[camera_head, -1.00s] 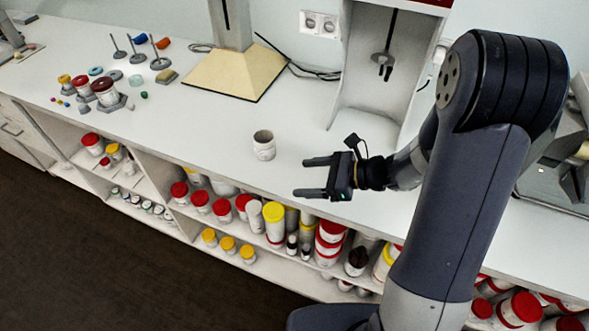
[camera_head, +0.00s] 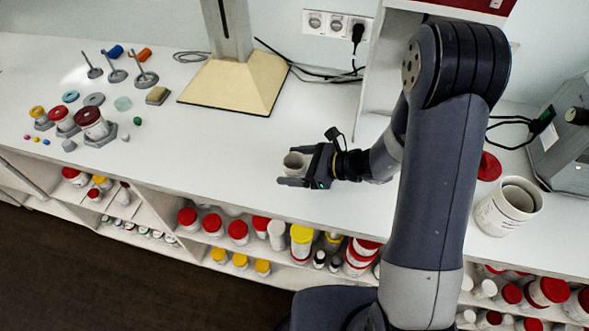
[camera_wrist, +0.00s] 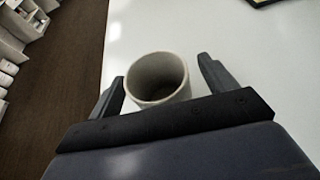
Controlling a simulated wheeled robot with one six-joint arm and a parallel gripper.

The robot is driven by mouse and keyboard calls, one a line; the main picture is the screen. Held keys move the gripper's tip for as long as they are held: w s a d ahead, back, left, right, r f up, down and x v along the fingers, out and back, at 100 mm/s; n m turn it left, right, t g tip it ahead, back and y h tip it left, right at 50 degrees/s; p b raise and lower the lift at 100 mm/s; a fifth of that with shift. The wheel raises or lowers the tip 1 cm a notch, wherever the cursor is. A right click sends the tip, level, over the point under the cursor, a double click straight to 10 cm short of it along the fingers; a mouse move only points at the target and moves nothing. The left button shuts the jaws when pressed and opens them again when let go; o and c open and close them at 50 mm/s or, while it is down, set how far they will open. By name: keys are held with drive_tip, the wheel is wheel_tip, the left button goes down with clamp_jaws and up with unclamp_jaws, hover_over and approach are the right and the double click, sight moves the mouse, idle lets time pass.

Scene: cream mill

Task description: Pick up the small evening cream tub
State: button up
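A small white open tub (camera_head: 295,161) stands upright on the white counter, in front of the beige-footed stand. In the wrist view the tub (camera_wrist: 158,78) shows its round open mouth, and it looks empty inside. My gripper (camera_head: 287,170) reaches in low from the right, with its fingers around the tub. In the wrist view my gripper (camera_wrist: 163,85) is open, one finger on each side of the tub. A gap shows at the right finger; the left finger is close to the tub wall. A label reading evening cannot be made out.
A large white open tub (camera_head: 508,205) and a red lid (camera_head: 489,167) are on the counter at the right. The stand's beige foot (camera_head: 235,78) is behind. Several lidded jars fill the shelves below the counter's front edge.

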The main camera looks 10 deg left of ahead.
drive_tip(key=c, duration=1)
drive_tip(key=shift+r, duration=0.15)
